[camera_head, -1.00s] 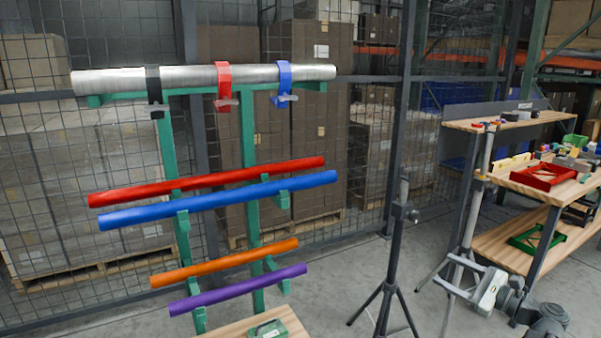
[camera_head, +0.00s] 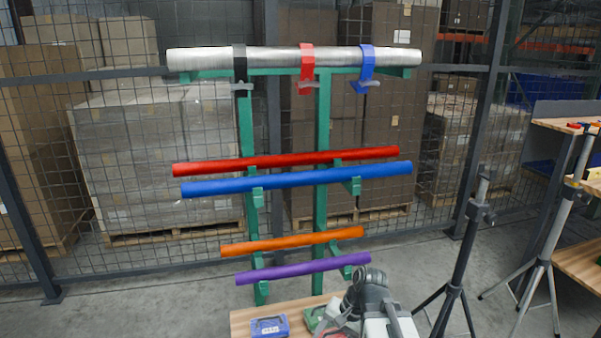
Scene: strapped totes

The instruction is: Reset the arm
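My arm (camera_head: 385,318) shows at the bottom of the head view, right of centre, folded low in front of the rack. My gripper (camera_head: 328,318) appears as pale grey parts at the arm's left, over the low wooden table. Its fingers are small and partly cut off by the lower frame edge, so I cannot tell whether they are open or shut. I see nothing clearly held.
A green rack carries a silver pipe (camera_head: 280,59) with black, red and blue straps, and red, blue, orange and purple bars. A wooden table (camera_head: 245,318) holds a blue box (camera_head: 270,327) and a green box (camera_head: 316,316). A dark tripod (camera_head: 466,240) stands right of the arm.

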